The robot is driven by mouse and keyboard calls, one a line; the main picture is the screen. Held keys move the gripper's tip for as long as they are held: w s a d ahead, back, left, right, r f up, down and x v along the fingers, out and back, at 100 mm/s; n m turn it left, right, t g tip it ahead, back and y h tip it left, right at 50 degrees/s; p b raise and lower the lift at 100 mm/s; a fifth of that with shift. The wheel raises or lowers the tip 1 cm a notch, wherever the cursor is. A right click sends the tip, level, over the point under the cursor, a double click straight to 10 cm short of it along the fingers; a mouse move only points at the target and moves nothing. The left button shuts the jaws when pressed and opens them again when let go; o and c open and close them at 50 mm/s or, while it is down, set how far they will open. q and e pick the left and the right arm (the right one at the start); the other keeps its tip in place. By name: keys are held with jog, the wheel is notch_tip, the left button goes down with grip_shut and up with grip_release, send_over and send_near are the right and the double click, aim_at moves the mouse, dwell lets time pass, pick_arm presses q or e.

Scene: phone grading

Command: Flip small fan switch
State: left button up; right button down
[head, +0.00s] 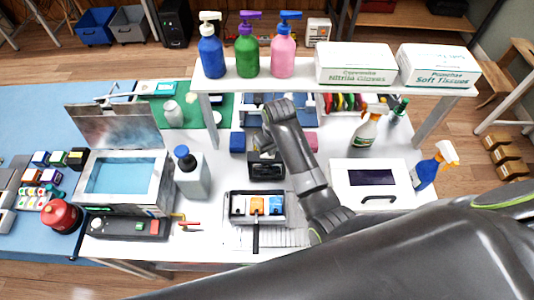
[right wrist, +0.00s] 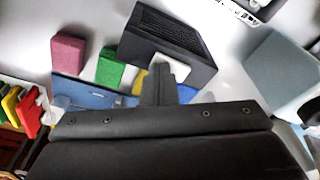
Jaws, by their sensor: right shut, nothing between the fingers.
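A dark box with a ribbed, grille-like face, which looks like the small fan (head: 265,168), stands on the white table at the middle, below my right arm. In the right wrist view the fan (right wrist: 172,38) is tilted across the top middle, with a pale patch on its lower side. My right gripper (right wrist: 162,78) is shut and empty, its fingertips right at the fan's lower edge; I cannot tell if they touch. In the head view the right gripper (head: 268,143) is partly hidden by its own wrist. I cannot make out the switch. My left gripper is not in view.
A green block (right wrist: 111,67) and a pink block (right wrist: 68,50) lie beside the fan. A black tray (head: 230,208) with small coloured items stands in front. A raised shelf (head: 300,84) with pump bottles and boxes spans the back. A white-topped box (head: 375,180) stands right.

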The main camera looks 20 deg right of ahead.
notch_tip(320, 180, up, 3)
jog(key=shift+f+p, duration=0.1)
jog(key=shift+p, duration=0.95)
jog(key=shift+r, duration=2.15)
